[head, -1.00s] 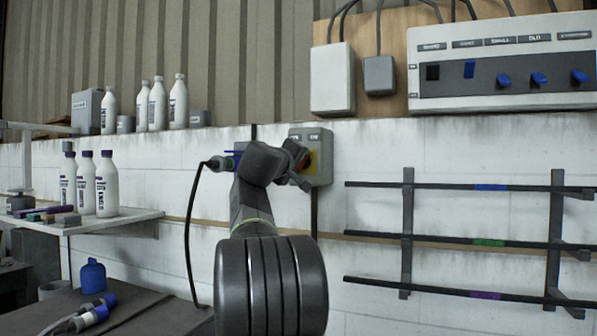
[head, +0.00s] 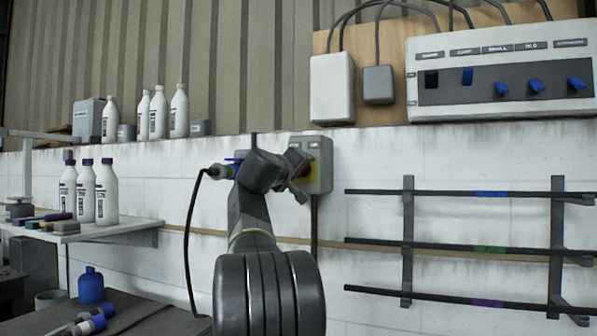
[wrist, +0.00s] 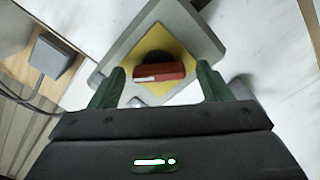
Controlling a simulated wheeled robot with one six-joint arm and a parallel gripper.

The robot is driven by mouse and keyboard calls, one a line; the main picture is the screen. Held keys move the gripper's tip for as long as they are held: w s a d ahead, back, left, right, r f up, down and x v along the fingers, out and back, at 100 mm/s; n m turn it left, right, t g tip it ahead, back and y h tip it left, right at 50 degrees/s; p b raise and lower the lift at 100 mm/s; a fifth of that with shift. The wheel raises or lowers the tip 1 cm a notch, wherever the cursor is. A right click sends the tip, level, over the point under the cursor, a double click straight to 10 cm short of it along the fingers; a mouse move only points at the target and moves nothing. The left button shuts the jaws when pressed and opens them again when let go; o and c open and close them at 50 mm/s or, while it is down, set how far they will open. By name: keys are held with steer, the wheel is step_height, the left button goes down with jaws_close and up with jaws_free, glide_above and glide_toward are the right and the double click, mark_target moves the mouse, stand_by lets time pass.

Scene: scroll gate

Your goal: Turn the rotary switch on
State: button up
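The rotary switch is a grey box (head: 324,157) on the white wall, with a yellow plate (wrist: 180,45) and a red knob (wrist: 160,73). In the head view my gripper (head: 302,188) is in front of it and hides much of the plate and knob. In the wrist view my gripper (wrist: 160,84) is open, with one green finger on each side of the red knob. The knob lies nearly level across that picture, between the fingertips. I cannot tell whether the fingers touch it.
A blue plug with a black cable (head: 220,171) is at the wall just left of the switch. A rack of dark bars (head: 408,215) is to the right. A control panel (head: 500,110) and a grey box (head: 378,85) are above. Bottles (head: 106,190) stand on a shelf at left.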

steer(key=shift+s, duration=0.15)
steer(key=b+v, duration=0.2)
steer(key=v, duration=1.1)
steer(key=shift+s+b, duration=0.3)
steer(key=shift+w+a, duration=0.1)
steer(key=p+x, duration=0.2)
steer(key=x, duration=1.1)
steer(key=shift+w+p, duration=0.35)
steer(key=shift+s, duration=0.1)
